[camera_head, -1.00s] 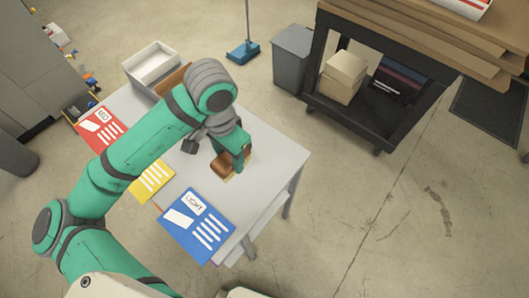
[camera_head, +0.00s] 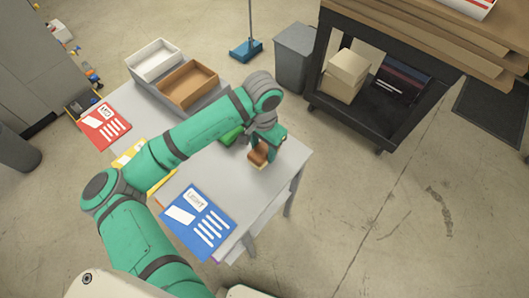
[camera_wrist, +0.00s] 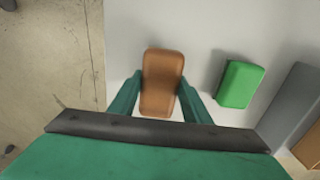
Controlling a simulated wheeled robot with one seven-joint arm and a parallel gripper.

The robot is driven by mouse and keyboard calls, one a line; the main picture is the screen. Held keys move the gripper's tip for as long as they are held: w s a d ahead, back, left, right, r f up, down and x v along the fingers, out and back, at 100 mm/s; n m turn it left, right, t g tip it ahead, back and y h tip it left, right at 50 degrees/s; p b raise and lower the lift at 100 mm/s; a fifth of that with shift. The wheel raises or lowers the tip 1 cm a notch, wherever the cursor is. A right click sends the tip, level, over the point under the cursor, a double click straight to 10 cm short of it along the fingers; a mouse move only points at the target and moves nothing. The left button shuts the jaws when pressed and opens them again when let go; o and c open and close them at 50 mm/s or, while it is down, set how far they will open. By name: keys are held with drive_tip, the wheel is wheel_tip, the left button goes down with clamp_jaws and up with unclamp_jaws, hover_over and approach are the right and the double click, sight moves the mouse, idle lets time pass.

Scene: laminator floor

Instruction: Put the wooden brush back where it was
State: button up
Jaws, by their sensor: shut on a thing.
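The wooden brush (camera_wrist: 162,82) is a brown block with rounded ends, held between the two fingers of my gripper (camera_wrist: 158,100) in the wrist view. In the head view my gripper (camera_head: 266,143) points down over the right part of the grey table (camera_head: 225,170), with the brush (camera_head: 259,154) below it. My gripper is shut on the brush. I cannot tell whether the brush touches the table top or hangs just above it.
A green block (camera_wrist: 240,84) lies beside the brush; it also shows in the head view (camera_head: 231,135). A white tray (camera_head: 153,62) and brown tray (camera_head: 187,83) stand at the back.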

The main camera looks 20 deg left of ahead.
wheel_tip(320, 180, down, 2)
drive_tip(key=shift+s+f, duration=0.1)
drive_tip(key=shift+a, duration=0.1)
drive_tip(key=shift+s+f, duration=0.1)
drive_tip(key=shift+f, duration=0.05)
drive_tip(key=o, duration=1)
